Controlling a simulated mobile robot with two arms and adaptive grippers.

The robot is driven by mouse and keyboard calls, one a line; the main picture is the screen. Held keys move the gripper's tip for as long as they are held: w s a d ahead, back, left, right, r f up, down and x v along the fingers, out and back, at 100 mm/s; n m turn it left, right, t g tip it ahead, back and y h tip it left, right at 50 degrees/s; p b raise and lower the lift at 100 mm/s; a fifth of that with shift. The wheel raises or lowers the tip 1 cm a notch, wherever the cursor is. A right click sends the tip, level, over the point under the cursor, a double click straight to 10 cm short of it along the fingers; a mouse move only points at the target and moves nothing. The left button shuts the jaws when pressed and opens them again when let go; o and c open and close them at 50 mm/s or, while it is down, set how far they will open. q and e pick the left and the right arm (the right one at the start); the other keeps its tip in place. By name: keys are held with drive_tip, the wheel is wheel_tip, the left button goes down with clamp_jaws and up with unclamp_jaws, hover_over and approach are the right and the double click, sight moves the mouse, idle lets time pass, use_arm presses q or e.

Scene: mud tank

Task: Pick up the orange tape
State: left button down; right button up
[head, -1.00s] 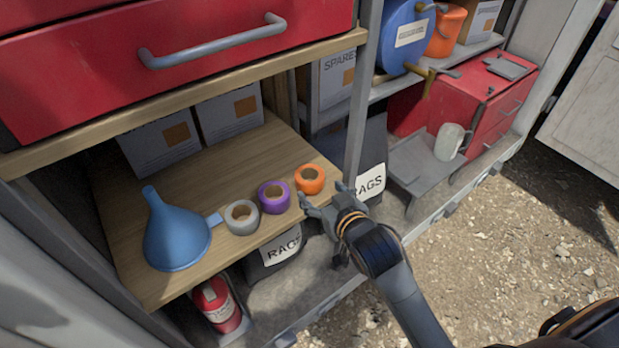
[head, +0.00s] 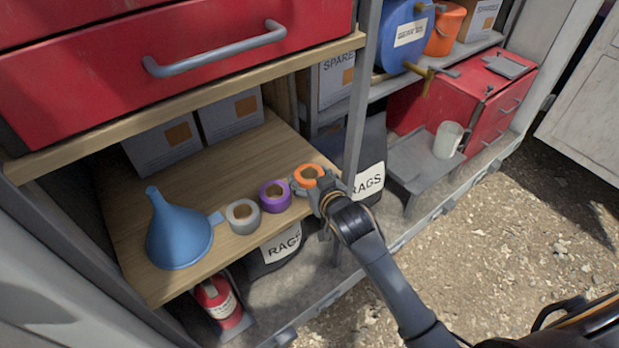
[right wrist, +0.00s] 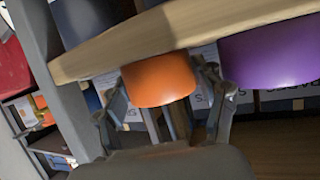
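The orange tape (head: 309,170) lies flat near the front right corner of the wooden shelf (head: 180,262). My right gripper (head: 316,182) reaches in from the front, with its open fingers on either side of the roll. In the right wrist view the orange tape (right wrist: 160,80) sits between the two fingertips, with a small gap showing at the right finger. Contact at the left finger is unclear. My left gripper is not in view.
A purple tape (head: 275,196) lies close left of the orange one, then a grey tape (head: 243,216) and a blue funnel (head: 178,235). A grey post (head: 360,95) stands just right of the shelf corner. A red drawer (head: 180,80) overhangs the shelf.

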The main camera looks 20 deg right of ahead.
drive_tip(key=c, duration=0.6)
drive_tip(key=shift+c, duration=0.2)
